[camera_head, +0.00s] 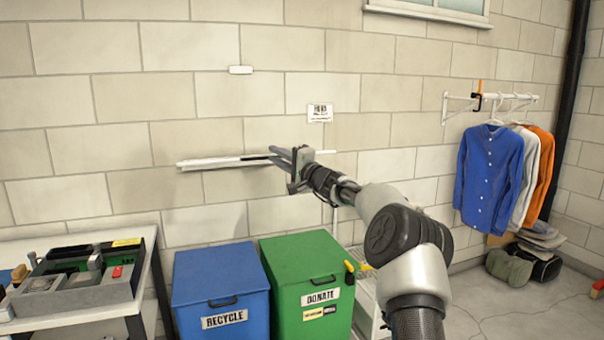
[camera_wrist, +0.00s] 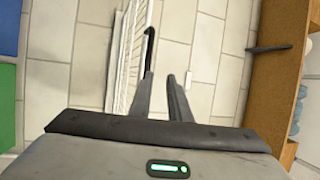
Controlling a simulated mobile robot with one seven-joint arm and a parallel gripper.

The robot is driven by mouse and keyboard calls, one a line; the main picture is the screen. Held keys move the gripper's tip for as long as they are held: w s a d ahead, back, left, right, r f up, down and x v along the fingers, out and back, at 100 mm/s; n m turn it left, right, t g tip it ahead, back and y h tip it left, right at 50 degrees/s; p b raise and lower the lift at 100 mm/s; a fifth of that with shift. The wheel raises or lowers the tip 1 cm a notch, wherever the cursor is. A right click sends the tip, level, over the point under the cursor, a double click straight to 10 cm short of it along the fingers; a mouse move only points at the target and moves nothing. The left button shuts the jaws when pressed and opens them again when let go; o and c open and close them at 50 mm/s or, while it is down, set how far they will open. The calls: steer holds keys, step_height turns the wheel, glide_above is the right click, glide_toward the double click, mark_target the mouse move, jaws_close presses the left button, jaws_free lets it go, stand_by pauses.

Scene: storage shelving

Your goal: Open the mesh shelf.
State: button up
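The mesh shelf shows in the head view as a narrow white strip (camera_head: 207,163) against the block wall, above the bins. My gripper (camera_head: 278,156) is in front of its right part and hides some of it. In the wrist view the white wire mesh (camera_wrist: 126,45) runs up the picture, left of my fingers. A black handle-like piece (camera_wrist: 149,45) is at the mesh's edge, close to the tip of my left finger. My gripper (camera_wrist: 161,76) is open, with a gap between the fingers and nothing in it. I cannot tell whether the left finger touches the black piece.
A blue recycle bin (camera_head: 220,290) and a green donate bin (camera_head: 305,285) stand below. A workbench (camera_head: 150,262) is at the left. Shirts (camera_head: 490,170) hang on a rail at the right. A brown wooden shelf (camera_wrist: 272,85) is at the wrist view's right.

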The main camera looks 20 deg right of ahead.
steer(key=v, duration=1.2)
steer(key=shift+s+r, duration=0.2)
steer(key=shift+s, duration=0.05)
steer(key=shift+c, duration=0.3)
